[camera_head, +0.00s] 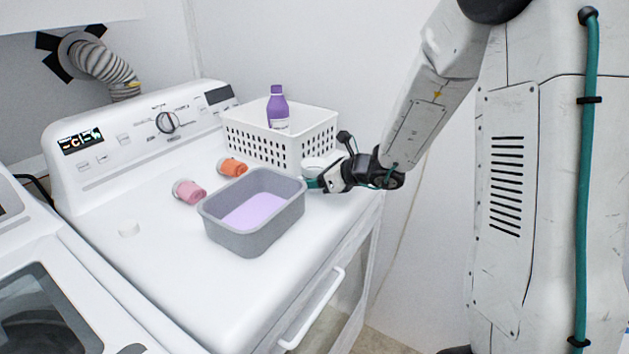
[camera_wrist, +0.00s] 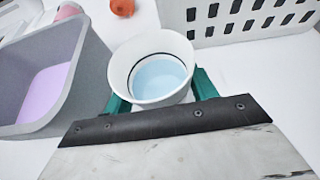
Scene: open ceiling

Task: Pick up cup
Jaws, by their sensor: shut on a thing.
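A white cup (camera_wrist: 150,62) with a dark line inside its rim and light blue liquid in it stands upright in the wrist view. The teal fingers of my gripper (camera_wrist: 160,95) are on both sides of the cup, shut on it. In the head view my gripper (camera_head: 316,182) is low over the right side of the white washer top, between the grey tub and the white basket. The cup is hard to make out there, pale against the white surface. I cannot tell whether its base still touches the washer.
The grey tub (camera_head: 247,243) with lilac liquid is close to the left of my gripper. The white basket (camera_head: 305,147) holding a purple bottle (camera_head: 277,108) stands behind. A pink cup (camera_head: 190,191) and an orange cup (camera_head: 233,168) lie left of these. The washer's front left top is mostly clear.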

